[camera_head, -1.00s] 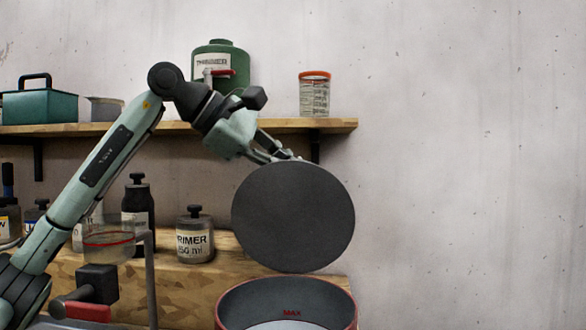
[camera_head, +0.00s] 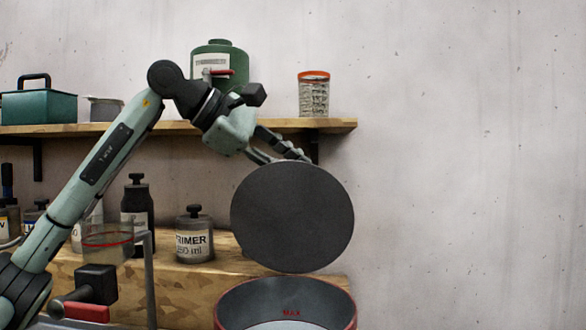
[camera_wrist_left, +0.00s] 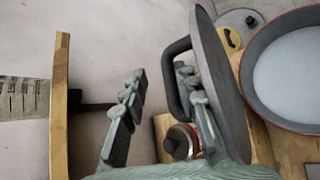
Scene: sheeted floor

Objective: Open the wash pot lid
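The wash pot (camera_head: 287,300) stands at the bottom of the head view, its mouth uncovered, with a red rim and a "MAX" mark inside. Its round dark lid (camera_head: 293,217) stands nearly upright above the pot's far rim. The wrist view shows the lid edge-on (camera_wrist_left: 220,85), with its black loop handle (camera_wrist_left: 172,75) on the back, and pale contents in the pot (camera_wrist_left: 290,75). My left gripper (camera_wrist_left: 160,73) is open behind the lid, one finger close beside the handle; I cannot tell whether they touch. In the head view the lid partly hides its fingertips. My right gripper is not in view.
A wooden shelf (camera_head: 180,128) behind my left arm carries a green canister (camera_head: 220,62), an orange-rimmed container (camera_head: 314,95) and a teal box (camera_head: 40,106). Below, a primer jar (camera_head: 195,240) and a black bottle (camera_head: 137,205) stand on the wooden bench. The right side is clear.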

